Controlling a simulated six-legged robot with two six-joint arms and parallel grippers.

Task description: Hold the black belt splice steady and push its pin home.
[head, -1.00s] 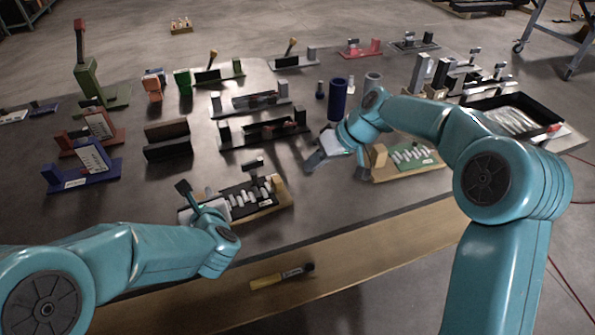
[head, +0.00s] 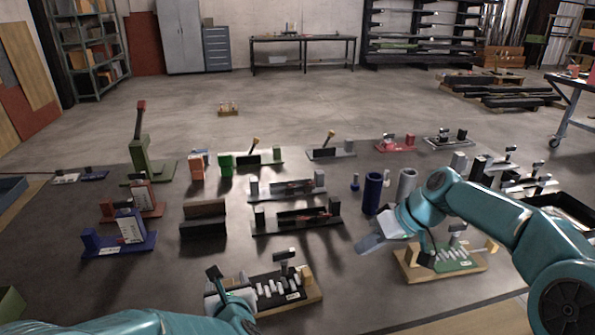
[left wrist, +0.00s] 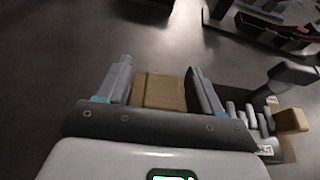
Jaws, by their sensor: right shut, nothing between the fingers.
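The black belt splice (head: 268,288), with a row of light lacing pieces, sits on a wooden base at the front of the table. It also shows at the right of the left wrist view (left wrist: 255,122). A tan block (head: 307,277) stands at its right end. I cannot make out the pin clearly. My left gripper (head: 216,284) is at the splice's left end. My right gripper (head: 368,244) is shut and empty, above the table behind and right of the splice.
A green splice (head: 455,260) on a wooden base lies right of my right gripper. A blue cylinder (head: 372,192) and a grey cylinder (head: 407,183) stand behind it. Dark fixtures (head: 297,220) stand behind the black splice. Bare table lies between the two splices.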

